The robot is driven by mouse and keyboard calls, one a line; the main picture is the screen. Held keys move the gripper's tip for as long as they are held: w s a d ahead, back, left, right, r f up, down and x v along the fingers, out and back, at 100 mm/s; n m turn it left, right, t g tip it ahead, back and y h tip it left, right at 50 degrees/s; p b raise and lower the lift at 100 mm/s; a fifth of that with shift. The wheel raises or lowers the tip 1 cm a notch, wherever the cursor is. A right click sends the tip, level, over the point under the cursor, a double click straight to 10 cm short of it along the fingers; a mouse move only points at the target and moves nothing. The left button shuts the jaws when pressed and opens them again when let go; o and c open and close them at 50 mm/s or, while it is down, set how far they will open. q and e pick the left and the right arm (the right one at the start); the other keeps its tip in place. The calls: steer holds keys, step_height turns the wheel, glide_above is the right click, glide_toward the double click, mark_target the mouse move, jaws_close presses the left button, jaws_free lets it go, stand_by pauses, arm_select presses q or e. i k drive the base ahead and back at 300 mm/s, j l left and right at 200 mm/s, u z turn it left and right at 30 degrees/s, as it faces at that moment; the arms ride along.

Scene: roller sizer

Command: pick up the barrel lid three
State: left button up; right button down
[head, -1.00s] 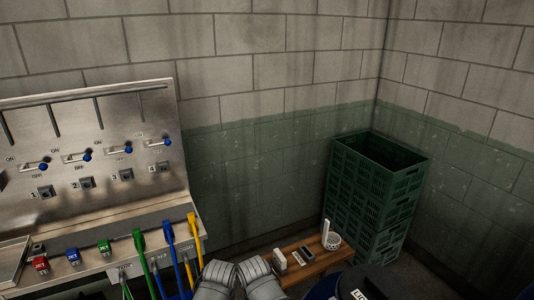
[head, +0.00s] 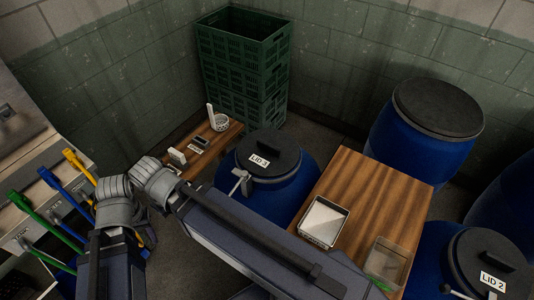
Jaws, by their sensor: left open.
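A dark round barrel lid (head: 283,172) sits on a blue barrel (head: 262,203) near the middle of the head view. It has a raised bar handle and a white label that seems to read LID 3. A metal lever shows at the barrel's left rim. My left arm (head: 235,237) bends at grey joints to the left of this barrel and runs down to the lower right, in front of the barrel's lower part. The lid is clear of the arm. The left fingertips are not distinguishable near the lower edge. My right gripper is not in view.
A wooden table (head: 375,180) with a metal tray (head: 324,222) and a clear container (head: 386,262) stands right of the barrel. Another lid (head: 488,262) reads LID 2. A closed blue barrel (head: 415,140) stands behind. Green crates (head: 243,65) and a low bench (head: 226,137) are further back.

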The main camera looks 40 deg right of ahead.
mark_target(265, 152)
steer(key=z, duration=2.65)
steer(key=k+j+z, duration=0.1)
steer(key=k, duration=0.25)
steer(key=k+j, duration=0.15)
steer(key=k, duration=0.2)
steer(key=j+z, duration=0.05)
